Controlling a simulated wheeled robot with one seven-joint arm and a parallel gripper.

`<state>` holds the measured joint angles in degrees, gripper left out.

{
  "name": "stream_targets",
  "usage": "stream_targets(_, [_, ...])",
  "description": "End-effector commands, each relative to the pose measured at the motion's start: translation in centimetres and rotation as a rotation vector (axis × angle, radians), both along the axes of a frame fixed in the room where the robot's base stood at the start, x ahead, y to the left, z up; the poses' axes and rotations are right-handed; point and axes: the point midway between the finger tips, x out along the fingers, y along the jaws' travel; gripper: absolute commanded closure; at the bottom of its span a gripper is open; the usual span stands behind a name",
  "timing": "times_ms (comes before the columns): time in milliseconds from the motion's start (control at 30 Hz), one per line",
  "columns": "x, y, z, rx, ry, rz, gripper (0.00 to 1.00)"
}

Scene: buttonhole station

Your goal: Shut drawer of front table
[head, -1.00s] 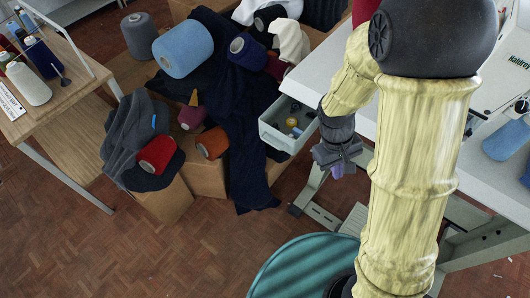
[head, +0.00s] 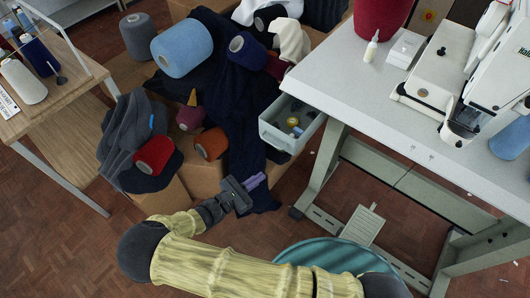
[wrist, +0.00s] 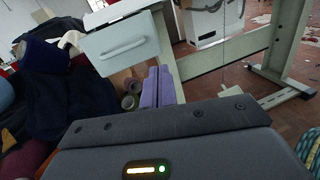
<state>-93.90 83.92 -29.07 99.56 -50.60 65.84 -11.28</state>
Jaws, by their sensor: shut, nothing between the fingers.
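The drawer (head: 287,137) of the front table (head: 352,72) is pulled open at the table's left end, with small items inside it. Its light grey front and white bar handle also show in the wrist view (wrist: 121,47). My gripper (head: 257,181) is below and to the left of the drawer in the head view, apart from it. Its purple fingers are together and empty; they also show in the wrist view (wrist: 158,88), close to the drawer's lower right in that picture.
Cardboard boxes with dark cloth (head: 240,120) and yarn cones (head: 153,155) stand left of the drawer. A wooden shelf table (head: 50,75) is at the far left. A sewing machine (head: 450,75) stands on the front table.

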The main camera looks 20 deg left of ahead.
Motion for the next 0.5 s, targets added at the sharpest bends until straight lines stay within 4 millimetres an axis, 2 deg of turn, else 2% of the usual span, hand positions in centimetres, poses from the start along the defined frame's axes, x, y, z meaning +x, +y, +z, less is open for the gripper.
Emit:
stream_targets(33, [-0.8,1.6,-0.8,-0.052,-0.033,0.08,1.0])
stream_targets(100, [-1.6,3.3,-1.2,-0.105,-0.071,0.162,1.0])
stream_targets(200, [-2.4,4.8,-1.4,-0.147,-0.108,0.231,1.0])
stream_targets(500, [-2.6,5.2,-1.4,-0.159,-0.115,0.248,1.0])
